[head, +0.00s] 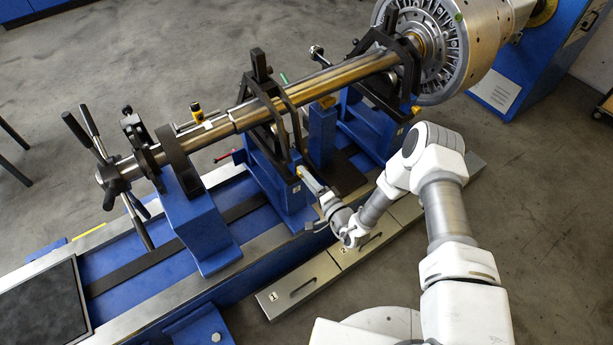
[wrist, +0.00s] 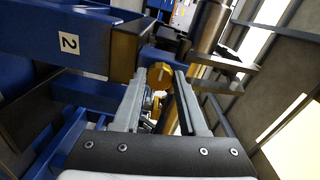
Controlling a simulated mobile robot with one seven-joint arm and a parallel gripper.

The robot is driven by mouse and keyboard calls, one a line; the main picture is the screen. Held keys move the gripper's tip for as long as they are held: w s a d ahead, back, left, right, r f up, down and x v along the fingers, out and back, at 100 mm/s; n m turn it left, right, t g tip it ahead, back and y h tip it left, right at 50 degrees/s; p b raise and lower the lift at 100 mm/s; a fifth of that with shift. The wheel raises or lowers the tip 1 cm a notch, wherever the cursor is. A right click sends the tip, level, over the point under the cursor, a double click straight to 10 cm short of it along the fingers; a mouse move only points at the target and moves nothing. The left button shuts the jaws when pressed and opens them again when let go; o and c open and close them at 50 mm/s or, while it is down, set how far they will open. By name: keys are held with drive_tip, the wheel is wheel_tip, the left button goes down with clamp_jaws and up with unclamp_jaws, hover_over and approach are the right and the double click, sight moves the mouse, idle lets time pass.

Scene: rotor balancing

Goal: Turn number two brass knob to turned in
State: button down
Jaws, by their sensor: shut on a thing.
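The number two brass knob (wrist: 160,74) shows between the fingertips of my gripper (wrist: 161,80) in the wrist view. My gripper is shut on it, one finger on each side.
A long steel shaft (head: 330,80) with a large rotor (head: 445,45) lies across black clamps above the blue supports. A blue end support (head: 200,225) stands to the left. Numbered steel plates (head: 300,283) lie along the front. Grey floor is open at right.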

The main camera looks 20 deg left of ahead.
idle(0.4)
drive_tip(key=shift+c, duration=2.2)
unclamp_jaws()
drive_tip(key=p+v, duration=0.2)
drive_tip(key=v, duration=1.5)
drive_tip(key=shift+d, duration=0.2)
